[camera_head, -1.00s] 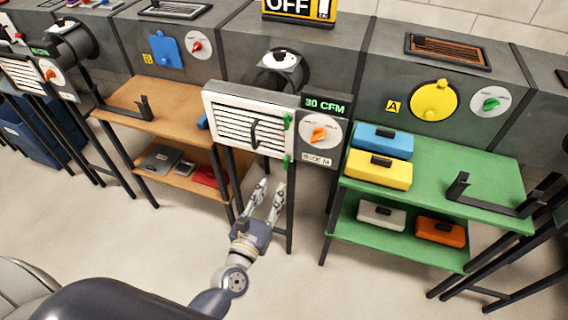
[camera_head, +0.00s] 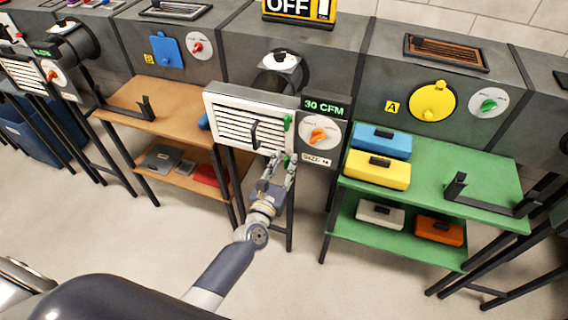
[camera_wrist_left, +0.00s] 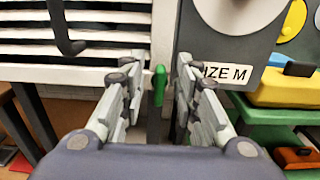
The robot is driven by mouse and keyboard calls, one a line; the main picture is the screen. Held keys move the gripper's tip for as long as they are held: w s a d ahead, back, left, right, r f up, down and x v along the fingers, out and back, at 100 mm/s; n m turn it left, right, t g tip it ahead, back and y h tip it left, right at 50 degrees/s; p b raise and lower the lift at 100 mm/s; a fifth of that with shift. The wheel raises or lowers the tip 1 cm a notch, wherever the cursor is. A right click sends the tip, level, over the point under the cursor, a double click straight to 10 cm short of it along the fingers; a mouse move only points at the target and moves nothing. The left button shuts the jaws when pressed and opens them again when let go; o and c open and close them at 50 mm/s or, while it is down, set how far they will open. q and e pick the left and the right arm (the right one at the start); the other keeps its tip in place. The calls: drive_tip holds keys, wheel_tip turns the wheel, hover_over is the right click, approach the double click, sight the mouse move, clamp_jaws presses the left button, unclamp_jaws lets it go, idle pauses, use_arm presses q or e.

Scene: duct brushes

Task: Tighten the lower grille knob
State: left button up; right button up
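The white slatted grille (camera_head: 222,118) is on the grey duct front, with a black handle (camera_head: 255,135) on it. Two green knobs sit on its right edge: the upper knob (camera_head: 288,122) and the lower knob (camera_head: 287,160), which lies just beyond my left gripper. In the left wrist view the lower knob (camera_wrist_left: 159,85) stands upright between the two fingers. My left gripper (camera_head: 281,163) is open, its fingers (camera_wrist_left: 157,75) on either side of the knob with gaps visible. My right gripper is not in view.
A grey panel with an orange dial (camera_head: 319,135) and a "SIZE M" label (camera_head: 317,160) is right of the grille. A green shelf (camera_head: 430,170) with several boxes stands at right, a wooden shelf (camera_head: 180,112) at left. Black stand legs flank my left gripper.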

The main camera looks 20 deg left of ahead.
use_arm(q)
drive_tip(key=shift+c, duration=0.5)
clamp_jaws()
